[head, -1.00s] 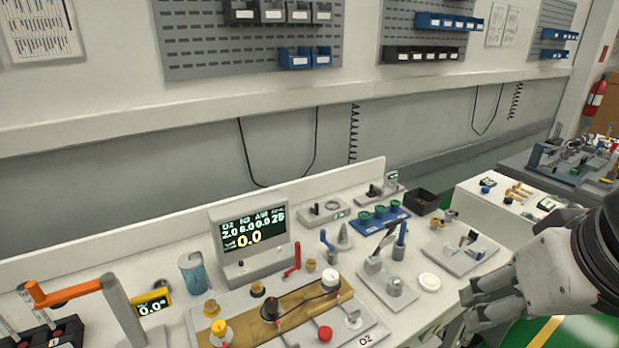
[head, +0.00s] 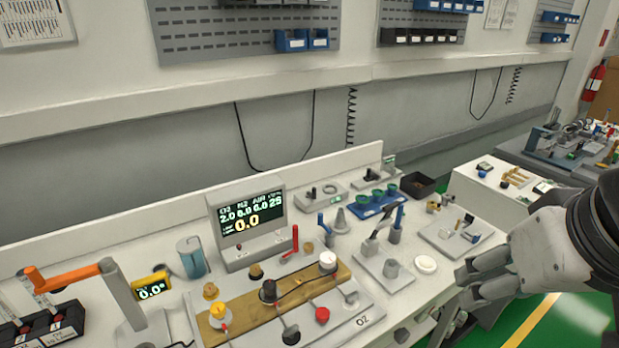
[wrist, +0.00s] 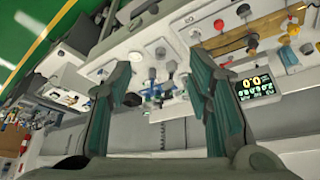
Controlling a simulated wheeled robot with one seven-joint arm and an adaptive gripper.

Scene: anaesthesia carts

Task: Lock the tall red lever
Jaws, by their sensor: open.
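The tall red lever (head: 295,240) stands nearly upright, leaning slightly, on the white bench just right of the O2/N2/AIR display (head: 248,222). Shorter blue-handled levers (head: 321,223) and (head: 398,222) stand to its right. My gripper (head: 468,285) is at the right of the head view, over the bench's front edge, well apart from the red lever. In the wrist view my gripper (wrist: 165,85) has its two fingers spread with nothing between them. The bench items show tilted beyond the fingers there, and I cannot clearly pick out the red lever.
A brass-coloured plate with knobs (head: 285,302) lies in front of the red lever. An orange-handled lever (head: 70,278) stands at the left.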

